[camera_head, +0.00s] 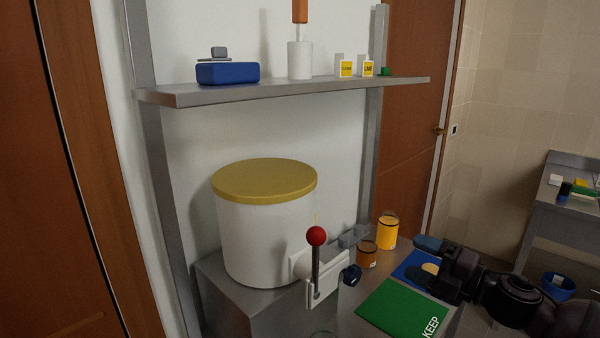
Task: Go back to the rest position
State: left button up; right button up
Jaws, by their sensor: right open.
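My right gripper (420,260) comes in from the right, low over the bench, with its fingers apart. It is over the blue mat (404,267), and a small yellowish patch shows between the fingers; I cannot tell what it is. It holds nothing that I can make out. A white tank (262,245) with a yellow lid (264,180) stands left of it. A lever with a red knob (316,236) stands upright on a white valve body at the tank's front. My left gripper is out of view.
A green mat (390,308) marked KEEP lies by the blue mat. An orange jar (387,232) and a brown jar (367,254) stand close behind. A shelf (290,90) with small items hangs above. A side table (562,205) and blue bucket (557,286) are at right.

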jog(key=s+d+f+m+t+h, duration=0.1)
jog(key=s+d+f+m+h, duration=0.1)
jog(key=s+f+m+h, duration=0.75)
jog(key=s+d+f+m+t+h, duration=0.1)
jog(key=s+f+m+h, duration=0.25)
jog(key=f+m, duration=1.05)
jog(key=s+f+m+g, duration=0.1)
jog(key=s+f, duration=0.3)
jog(key=s, duration=0.2)
jog(key=s+f+m+g+h, duration=0.1)
jog(key=s+f+m, duration=0.1)
jog(key=s+f, duration=0.2)
jog(key=s, duration=0.2)
jog(key=shift+s+d+g, duration=0.3)
jog(key=shift+s+d, duration=0.05)
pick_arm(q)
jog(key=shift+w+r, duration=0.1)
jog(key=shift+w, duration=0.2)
pick_arm(e)
jog(key=shift+f, duration=0.1)
